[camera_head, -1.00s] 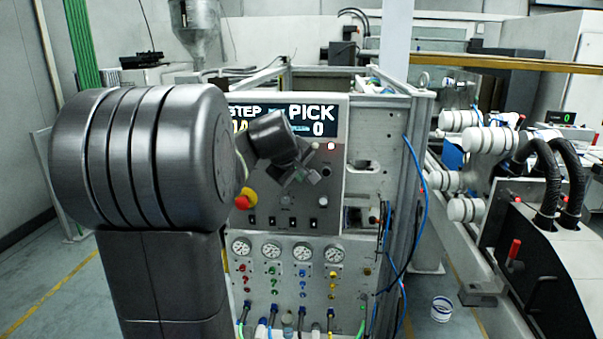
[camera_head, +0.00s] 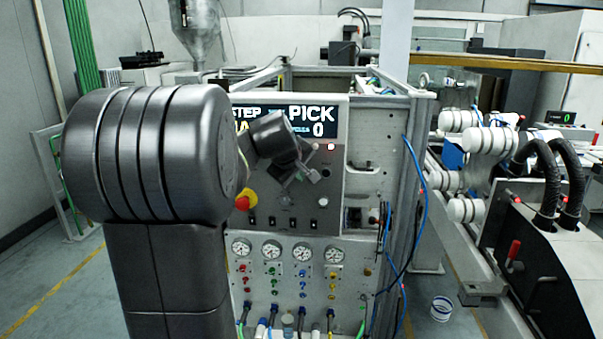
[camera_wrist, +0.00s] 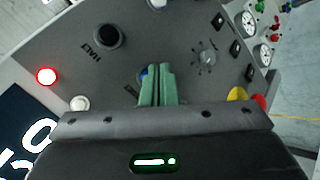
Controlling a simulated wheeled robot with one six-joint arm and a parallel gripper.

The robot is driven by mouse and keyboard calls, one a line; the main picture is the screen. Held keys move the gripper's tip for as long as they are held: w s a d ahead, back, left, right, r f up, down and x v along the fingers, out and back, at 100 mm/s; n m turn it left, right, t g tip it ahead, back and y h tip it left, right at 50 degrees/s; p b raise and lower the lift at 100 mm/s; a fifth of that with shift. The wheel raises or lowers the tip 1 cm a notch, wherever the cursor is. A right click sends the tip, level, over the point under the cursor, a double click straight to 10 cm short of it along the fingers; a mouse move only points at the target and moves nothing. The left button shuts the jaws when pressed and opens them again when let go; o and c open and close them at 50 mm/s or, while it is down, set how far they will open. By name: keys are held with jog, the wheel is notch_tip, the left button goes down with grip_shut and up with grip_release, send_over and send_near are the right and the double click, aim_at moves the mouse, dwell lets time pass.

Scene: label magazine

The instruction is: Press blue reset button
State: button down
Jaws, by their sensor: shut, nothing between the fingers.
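The blue reset button (camera_wrist: 143,73) shows as a small blue patch in the wrist view, mostly hidden behind the fingertips. My gripper (camera_wrist: 157,68) is shut and empty, its two green fingers side by side with their tips over the button. I cannot tell whether the tips touch it. In the head view my gripper (camera_head: 299,178) is in front of the control panel (camera_head: 330,215), and the blue button is hidden there.
Around the fingers in the wrist view are a black knob (camera_wrist: 109,36), a lit red lamp (camera_wrist: 46,76), a white button (camera_wrist: 80,103), a rotary selector (camera_wrist: 208,57) and a yellow-and-red emergency stop (camera_wrist: 237,94). Gauges (camera_head: 302,252) are lower on the machine.

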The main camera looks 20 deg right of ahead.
jog(key=shift+w+d, duration=0.2)
jog(key=shift+w, duration=0.1)
dwell(0.7)
dwell(0.3)
jog(key=shift+s+a, duration=0.4)
jog(key=shift+s, duration=0.25)
jog(key=s+a, duration=0.1)
jog(key=s+b, duration=0.1)
jog(key=s, duration=0.1)
jog(key=s+a+b, duration=0.1)
jog(key=shift+s+a, duration=0.15)
jog(key=shift+a, duration=0.2)
jog(key=shift+d, duration=0.1)
dwell(0.5)
